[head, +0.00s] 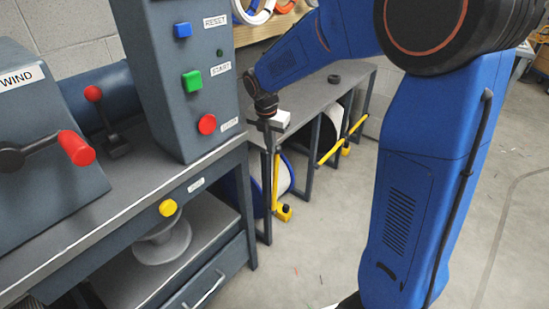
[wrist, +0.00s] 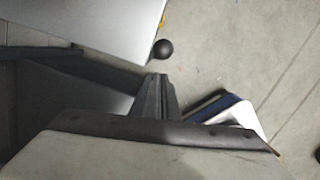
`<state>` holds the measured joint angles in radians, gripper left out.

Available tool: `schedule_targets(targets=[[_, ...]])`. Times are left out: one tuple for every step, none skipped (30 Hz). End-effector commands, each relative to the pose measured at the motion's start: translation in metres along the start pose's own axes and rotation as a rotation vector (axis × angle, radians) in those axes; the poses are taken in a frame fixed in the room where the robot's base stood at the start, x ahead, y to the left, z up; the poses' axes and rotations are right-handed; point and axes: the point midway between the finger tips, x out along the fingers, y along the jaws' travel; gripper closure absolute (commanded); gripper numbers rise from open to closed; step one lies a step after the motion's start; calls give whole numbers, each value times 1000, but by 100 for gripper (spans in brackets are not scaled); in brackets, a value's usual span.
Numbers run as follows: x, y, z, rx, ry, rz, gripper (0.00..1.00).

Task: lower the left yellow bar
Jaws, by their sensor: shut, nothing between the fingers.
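The left yellow bar (head: 276,182) stands upright at the front of the left rack bay in the head view, above a yellow foot with a black knob (head: 287,209). My gripper (head: 268,138) is at the rack's front edge, above and close to the bar; whether they touch I cannot tell. In the wrist view my gripper's dark fingers (wrist: 158,80) are together and empty. A black ball (wrist: 163,49) lies just beyond their tips. The bar itself is not clear in that view.
A second yellow bar (head: 341,141) slants across the right bay. A blue-rimmed white spool (head: 284,178) sits in the left bay. The control cabinet (head: 180,100) and bench (head: 140,195) stand to the left. The floor (head: 315,245) in front of the rack is clear.

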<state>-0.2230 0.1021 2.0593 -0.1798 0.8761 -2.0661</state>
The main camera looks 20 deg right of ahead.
Motion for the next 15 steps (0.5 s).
schedule_targets(targets=[[4,0,0,0,1,-2,100],[7,-1,0,0,1,-2,100],[12,-1,0,1,2,-3,100],[16,-1,0,1,2,-3,100],[21,-1,0,1,2,-3,100],[28,-1,0,1,2,-4,100],[33,-1,0,1,2,-4,100],[38,-1,0,1,2,-3,100],[45,-2,-1,1,3,-4,100],[50,-1,-1,1,2,-3,100],[55,-1,0,2,2,-3,100],[61,-1,0,2,2,-3,100],[65,-1,0,2,2,-2,100],[70,-1,-1,2,2,-2,100],[75,-1,-1,3,3,-3,100]])
